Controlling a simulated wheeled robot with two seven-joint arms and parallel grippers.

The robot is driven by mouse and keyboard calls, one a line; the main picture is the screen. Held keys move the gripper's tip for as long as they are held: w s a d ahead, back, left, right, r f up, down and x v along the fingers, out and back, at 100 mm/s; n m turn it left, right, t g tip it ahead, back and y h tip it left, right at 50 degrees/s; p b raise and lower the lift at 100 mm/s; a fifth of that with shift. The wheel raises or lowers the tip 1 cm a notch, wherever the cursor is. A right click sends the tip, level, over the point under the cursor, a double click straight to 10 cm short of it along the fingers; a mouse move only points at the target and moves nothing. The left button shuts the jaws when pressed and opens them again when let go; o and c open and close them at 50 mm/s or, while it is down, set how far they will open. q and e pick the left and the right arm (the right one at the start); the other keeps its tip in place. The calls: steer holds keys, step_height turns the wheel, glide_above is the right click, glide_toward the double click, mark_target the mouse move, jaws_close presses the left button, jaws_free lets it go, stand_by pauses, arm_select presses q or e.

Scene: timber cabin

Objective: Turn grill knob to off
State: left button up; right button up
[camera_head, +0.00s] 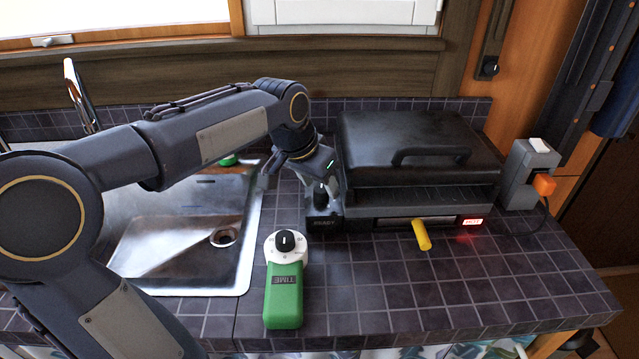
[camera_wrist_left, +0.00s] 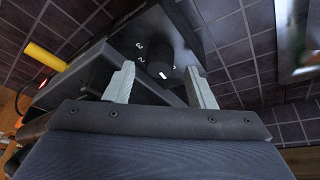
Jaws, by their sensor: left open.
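The black grill (camera_head: 415,150) stands on the tiled counter with its lid down. Its dark round knob (camera_head: 321,199) is on the left side panel, partly covered by my gripper in the head view. In the left wrist view the knob (camera_wrist_left: 158,68) shows a short white mark, with white numerals beside it. My left gripper (camera_head: 318,178) is above the knob. In the wrist view its two grey fingers (camera_wrist_left: 158,84) are open, and the knob appears between their tips with gaps on both sides. I cannot tell how deep the fingers reach. My right gripper is not in view.
A green timer (camera_head: 284,300) lies in front of the grill's left end. A yellow handle (camera_head: 422,235) sticks out of the grill front, near a lit red indicator (camera_head: 472,222). A sink (camera_head: 180,250) is at left. A grey socket box (camera_head: 522,175) with an orange plug stands at right.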

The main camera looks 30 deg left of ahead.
arm_select(q)
steer(key=v, duration=0.6)
steer(key=shift+r+p, duration=0.3)
steer(key=shift+r, duration=0.05)
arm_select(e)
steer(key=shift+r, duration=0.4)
arm_select(q)
steer(key=shift+s, duration=0.15)
